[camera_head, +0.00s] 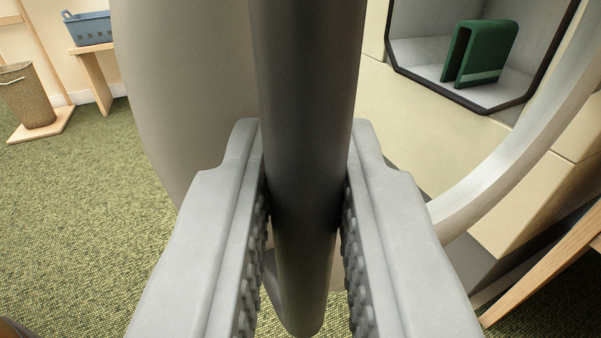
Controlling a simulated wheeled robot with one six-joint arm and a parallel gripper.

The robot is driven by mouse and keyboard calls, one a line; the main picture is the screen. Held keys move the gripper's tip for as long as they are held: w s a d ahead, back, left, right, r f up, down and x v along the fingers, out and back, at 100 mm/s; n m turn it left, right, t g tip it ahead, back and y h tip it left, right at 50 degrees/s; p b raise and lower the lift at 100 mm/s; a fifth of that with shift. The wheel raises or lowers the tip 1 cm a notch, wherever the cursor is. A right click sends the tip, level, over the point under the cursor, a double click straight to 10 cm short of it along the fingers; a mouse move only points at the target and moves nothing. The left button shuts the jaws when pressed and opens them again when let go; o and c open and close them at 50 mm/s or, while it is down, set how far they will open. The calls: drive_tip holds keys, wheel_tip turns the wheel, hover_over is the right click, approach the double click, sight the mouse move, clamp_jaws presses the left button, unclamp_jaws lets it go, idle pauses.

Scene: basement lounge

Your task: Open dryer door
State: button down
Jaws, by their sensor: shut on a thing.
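My gripper (304,150) is shut on a dark grey upright bar, the dryer door's handle (305,70). The bar runs between the two ribbed fingers and its lower end shows below them. The rounded beige-grey dryer door (185,90) stands behind and to the left of the bar. The door is swung away from the dryer body (420,130), leaving a gap to the right. Through it shows the dark-rimmed opening with a folded green cloth (480,52) inside. The handle and fingers hide part of the door.
A pale curved rim (530,145) arcs across the right side. A wooden leg or rail (545,265) slants at lower right. A blue basket (88,28) sits on a wooden bench at upper left, with a woven bin (28,95) nearby. Green carpet (80,220) at left is clear.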

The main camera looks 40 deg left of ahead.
drive_tip(key=shift+w+d, duration=0.1)
drive_tip(key=shift+d, duration=0.05)
drive_tip(key=c, duration=1.5)
unclamp_jaws()
drive_tip(key=shift+o, duration=0.2)
drive_tip(key=v, duration=1.7)
drive_tip(key=shift+d, duration=0.15)
